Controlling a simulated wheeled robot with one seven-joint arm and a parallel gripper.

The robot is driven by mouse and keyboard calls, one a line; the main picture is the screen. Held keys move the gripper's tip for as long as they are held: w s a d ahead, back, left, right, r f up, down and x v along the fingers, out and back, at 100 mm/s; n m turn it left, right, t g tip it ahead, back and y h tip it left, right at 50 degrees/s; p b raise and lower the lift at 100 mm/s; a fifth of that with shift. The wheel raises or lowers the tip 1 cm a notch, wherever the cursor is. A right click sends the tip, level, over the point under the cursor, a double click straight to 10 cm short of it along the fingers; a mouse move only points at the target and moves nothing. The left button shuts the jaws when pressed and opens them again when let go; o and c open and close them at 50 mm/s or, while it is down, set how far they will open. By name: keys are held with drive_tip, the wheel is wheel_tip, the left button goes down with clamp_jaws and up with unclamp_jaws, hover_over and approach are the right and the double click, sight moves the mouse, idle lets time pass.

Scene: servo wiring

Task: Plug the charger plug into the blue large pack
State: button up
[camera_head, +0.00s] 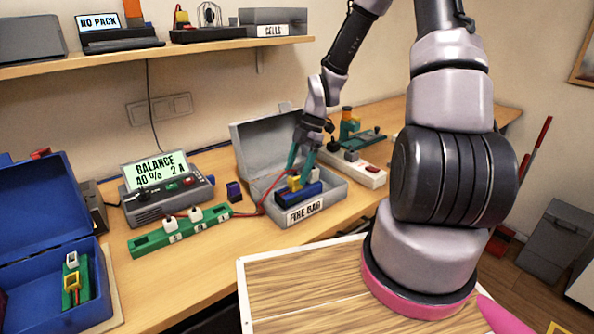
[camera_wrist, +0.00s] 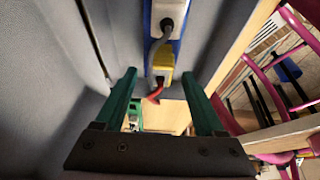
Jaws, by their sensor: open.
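The blue large pack (camera_head: 299,200) lies in the open grey metal box labelled FIRE BAG. Its blue edge also shows at the top of the wrist view (camera_wrist: 181,16). A yellow plug (camera_head: 294,183) is at the pack; in the wrist view the yellow plug (camera_wrist: 161,62) has a grey lead above it and a red lead below it. How deeply it is seated cannot be told. My gripper (camera_head: 301,168) is over the box, its green fingers open. In the wrist view the fingers (camera_wrist: 158,74) stand apart on either side of the plug, with visible gaps.
The charger (camera_head: 165,190) shows BALANCE 40% 2 A. A green strip (camera_head: 180,232) with white plugs lies before it. A blue case (camera_head: 40,215) stands open at left. The grey box lid (camera_head: 262,145) stands up behind my gripper. A white power strip (camera_head: 352,168) lies right.

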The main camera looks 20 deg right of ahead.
drive_tip(key=v, duration=1)
drive_tip(key=shift+r, duration=0.35)
drive_tip(key=shift+d, duration=0.1)
drive_tip(key=s+d+r+m+t+h, duration=0.1)
drive_tip(key=s+r+m+t, duration=0.3)
drive_tip(key=s+r+m, duration=0.4)
drive_tip(key=s+d+r+m+t+h, duration=0.1)
drive_tip(key=s+r+m+t, duration=0.4)
drive_tip(key=r+m, duration=1.1)
drive_tip(key=s+m, duration=0.2)
drive_tip(key=s, duration=0.1)
drive_tip(key=shift+s+r+m, duration=0.25)
drive_tip(key=shift+s+m, duration=0.05)
drive_tip(key=shift+m, duration=0.1)
